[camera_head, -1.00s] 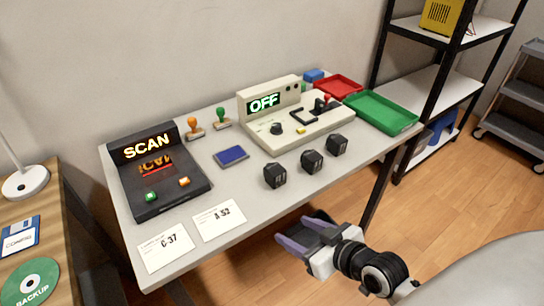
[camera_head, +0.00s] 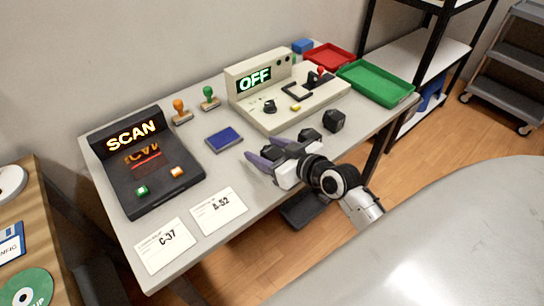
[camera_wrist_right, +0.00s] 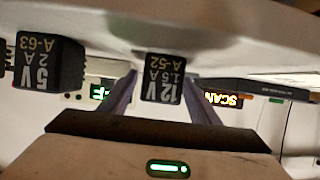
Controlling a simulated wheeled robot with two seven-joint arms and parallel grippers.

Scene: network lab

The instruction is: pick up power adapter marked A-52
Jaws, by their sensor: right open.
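The black power adapter marked A-52 (camera_wrist_right: 163,78) shows upside down in the right wrist view, with "12V 1.5A" on its face. It stands on the table between the two purple fingers of my right gripper (camera_wrist_right: 160,92), which is open, with a finger on each side. In the head view the right gripper (camera_head: 272,154) reaches over the table's front edge around the leftmost black adapter (camera_head: 271,153), which it partly hides. Whether the fingers touch it I cannot tell. My left gripper is not in view.
A second adapter marked A-63 (camera_wrist_right: 48,65) stands close beside; black adapters (camera_head: 309,136) and (camera_head: 335,120) are to the right. A scanner (camera_head: 148,165), a blue pad (camera_head: 224,139), two cards (camera_head: 219,210) and an "OFF" console (camera_head: 300,120) share the table.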

